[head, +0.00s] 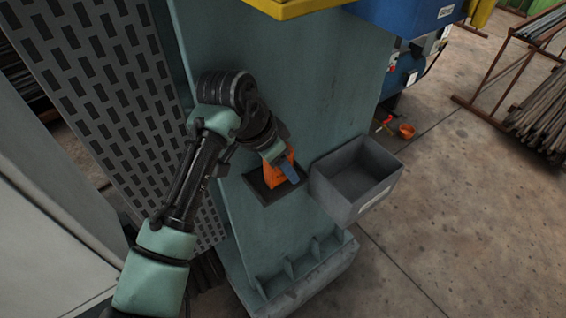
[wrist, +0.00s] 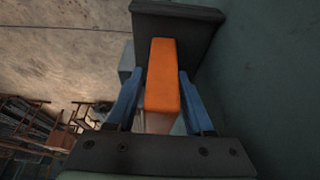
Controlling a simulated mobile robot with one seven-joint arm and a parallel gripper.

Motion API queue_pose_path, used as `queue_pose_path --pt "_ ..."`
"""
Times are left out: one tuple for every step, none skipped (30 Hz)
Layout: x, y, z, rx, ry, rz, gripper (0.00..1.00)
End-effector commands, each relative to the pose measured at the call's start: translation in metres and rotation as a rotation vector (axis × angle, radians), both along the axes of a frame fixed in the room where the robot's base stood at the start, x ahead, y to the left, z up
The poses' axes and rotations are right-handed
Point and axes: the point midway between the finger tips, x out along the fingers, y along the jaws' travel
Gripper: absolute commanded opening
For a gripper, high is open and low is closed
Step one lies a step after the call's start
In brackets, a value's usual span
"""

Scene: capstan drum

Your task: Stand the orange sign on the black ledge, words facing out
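The orange sign (head: 273,173) stands about upright at the small black ledge (head: 263,194) on the green machine face. It also shows in the wrist view (wrist: 163,75), edge-on, with the dark ledge (wrist: 172,22) beyond its far end. My gripper (head: 287,165) comes from above, its blue fingers on both sides of the sign. In the wrist view, my fingertips (wrist: 163,72) meet the sign's two sides, so it looks shut on the sign. The sign's base looks at or just over the ledge; contact is hard to tell. Its words cannot be read.
A grey open bin (head: 355,180) is fixed just right of the ledge. A perforated grey panel (head: 105,90) stands left of the machine. A ribbed foot (head: 300,270) juts out below. A small orange cup (head: 406,131) lies on the floor.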

Motion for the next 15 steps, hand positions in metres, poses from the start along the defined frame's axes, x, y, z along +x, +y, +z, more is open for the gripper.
queue_pose_path --pt "0.0 0.0 0.0 0.0 0.0 0.0 0.62" --pt "0.0 0.0 0.0 0.0 0.0 0.0 0.62" --pt "0.0 0.0 0.0 0.0 0.0 0.0 0.62" --pt "0.0 0.0 0.0 0.0 0.0 0.0 0.62" --pt "0.0 0.0 0.0 0.0 0.0 0.0 0.62" --pt "0.0 0.0 0.0 0.0 0.0 0.0 0.62" --pt "0.0 0.0 0.0 0.0 0.0 0.0 0.62" --pt "0.0 0.0 0.0 0.0 0.0 0.0 0.62" --pt "0.0 0.0 0.001 0.0 0.0 0.0 0.62" --pt "0.0 0.0 0.002 0.001 -0.001 0.0 0.62" --pt "0.0 0.0 0.004 0.001 -0.001 0.0 0.62" --pt "0.0 0.001 0.006 0.001 -0.002 0.0 0.62" --pt "0.0 0.002 0.008 0.0 -0.002 0.001 0.62" --pt "-0.001 0.003 0.01 0.0 -0.002 0.001 0.62" --pt "-0.002 0.005 0.016 -0.001 -0.003 0.001 0.62"
